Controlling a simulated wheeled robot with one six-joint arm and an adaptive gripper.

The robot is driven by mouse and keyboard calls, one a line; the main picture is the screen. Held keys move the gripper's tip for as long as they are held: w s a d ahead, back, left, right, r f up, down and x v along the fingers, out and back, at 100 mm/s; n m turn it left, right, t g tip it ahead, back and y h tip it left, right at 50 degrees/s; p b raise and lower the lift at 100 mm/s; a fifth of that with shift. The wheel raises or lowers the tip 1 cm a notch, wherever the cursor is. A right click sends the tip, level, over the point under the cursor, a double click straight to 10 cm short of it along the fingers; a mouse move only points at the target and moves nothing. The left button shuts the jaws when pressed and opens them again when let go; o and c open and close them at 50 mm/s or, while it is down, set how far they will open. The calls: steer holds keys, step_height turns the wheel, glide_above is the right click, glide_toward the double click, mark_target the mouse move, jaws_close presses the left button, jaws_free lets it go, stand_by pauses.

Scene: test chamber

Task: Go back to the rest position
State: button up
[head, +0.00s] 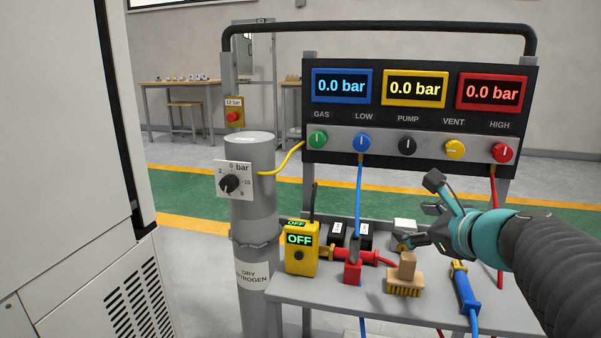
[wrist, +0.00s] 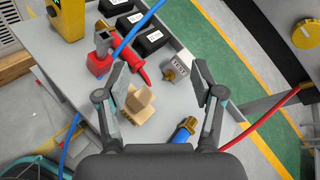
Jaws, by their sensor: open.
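My gripper (head: 418,212) is open and empty above the right part of the grey bench (head: 318,292), in front of the pressure panel. In the wrist view its two fingers (wrist: 160,75) are spread wide, with nothing between the tips. A brush with a wooden handle (head: 406,272) stands bristles down on the bench below the gripper; it also shows in the wrist view (wrist: 138,105). A blue probe with a brass end (head: 463,287) lies to its right.
The panel (head: 420,135) with three 0.0 bar displays stands behind the bench. A yellow meter reading OFF (head: 300,250), a red fitting (head: 352,271) and black boxes (wrist: 131,22) are on the bench. Blue (head: 360,190) and red hoses (head: 494,200) hang near the arm. A grey cylinder (head: 252,210) stands left.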

steer(key=s+a+f+n+g, duration=0.5)
steer(key=s+a+f+n, duration=0.35)
steer(key=s+n, duration=0.4)
steer(key=s+d+f+n+g+h, duration=0.2)
steer(key=s+f+n, duration=0.4)
steer(key=n, duration=0.8)
steer(key=shift+s+d+f+h, duration=0.35)
steer(key=shift+s+d+h, duration=0.1)
steer(key=shift+h, duration=0.45)
